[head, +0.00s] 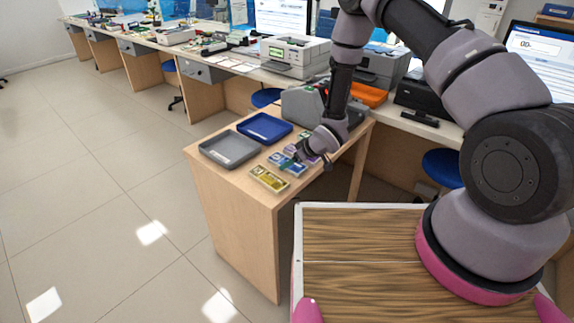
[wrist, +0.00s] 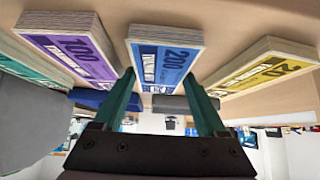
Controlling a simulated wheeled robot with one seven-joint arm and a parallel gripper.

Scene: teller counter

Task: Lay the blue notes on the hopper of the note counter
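The blue notes (head: 283,162) are a banded bundle lying on the wooden desk, between the yellow notes and the purple notes. In the wrist view the blue notes (wrist: 166,48) are centred ahead of my gripper (wrist: 160,75). Its two green fingers are apart, with the tips near the bundle's near end; I cannot tell whether they touch it. In the head view my gripper (head: 297,160) is low over the notes and partly covers them. The grey note counter (head: 300,106) stands at the desk's back, partly behind my arm; its hopper is not clearly visible.
Yellow notes (head: 269,179) and purple notes (wrist: 68,45) flank the blue bundle closely. A green bundle (wrist: 30,68) lies beyond the purple one. A grey tray (head: 229,162) and a blue tray (head: 265,140) occupy the desk's left side. An orange item (head: 368,94) is behind.

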